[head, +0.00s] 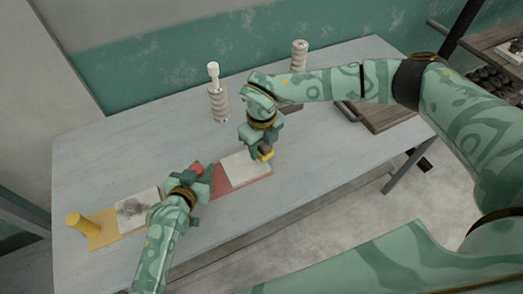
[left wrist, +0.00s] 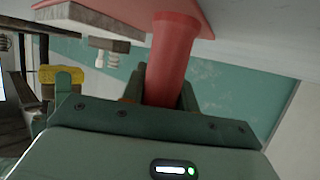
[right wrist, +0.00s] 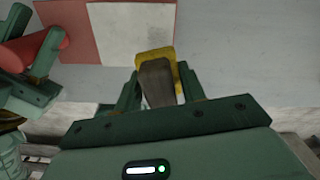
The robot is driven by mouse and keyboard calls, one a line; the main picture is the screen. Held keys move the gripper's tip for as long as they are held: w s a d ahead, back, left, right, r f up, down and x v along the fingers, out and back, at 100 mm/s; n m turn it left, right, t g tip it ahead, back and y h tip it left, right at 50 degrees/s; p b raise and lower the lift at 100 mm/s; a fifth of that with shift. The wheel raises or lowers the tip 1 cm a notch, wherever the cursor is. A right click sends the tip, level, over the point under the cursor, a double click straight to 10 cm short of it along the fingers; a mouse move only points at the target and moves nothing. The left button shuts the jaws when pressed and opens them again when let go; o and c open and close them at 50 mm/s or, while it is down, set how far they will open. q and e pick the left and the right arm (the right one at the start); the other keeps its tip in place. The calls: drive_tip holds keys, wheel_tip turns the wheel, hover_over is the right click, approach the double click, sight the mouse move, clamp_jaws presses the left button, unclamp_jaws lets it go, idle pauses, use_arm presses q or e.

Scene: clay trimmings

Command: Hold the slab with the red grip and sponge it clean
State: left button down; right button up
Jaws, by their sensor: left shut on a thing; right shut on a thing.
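My right gripper (head: 263,143) is shut on a yellow and dark grey sponge (right wrist: 158,78). The sponge is at the tile's right edge and appears apart from it in the left wrist view. A second pale tile (head: 130,210) with a dark smear lies on a yellow board with a yellow grip (head: 80,224).
A brown tray or board (head: 395,115) lies at the right, partly behind my right arm. The grey tabletop (head: 130,140) is clear at back left.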

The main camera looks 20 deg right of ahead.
drive_tip(key=shift+r, duration=0.95)
use_arm(q)
drive_tip(key=c, duration=1)
unclamp_jaws()
drive_tip(key=v, duration=1.2)
drive_tip(key=shift+f, duration=0.1)
use_arm(e)
drive_tip(key=shift+f, duration=0.1)
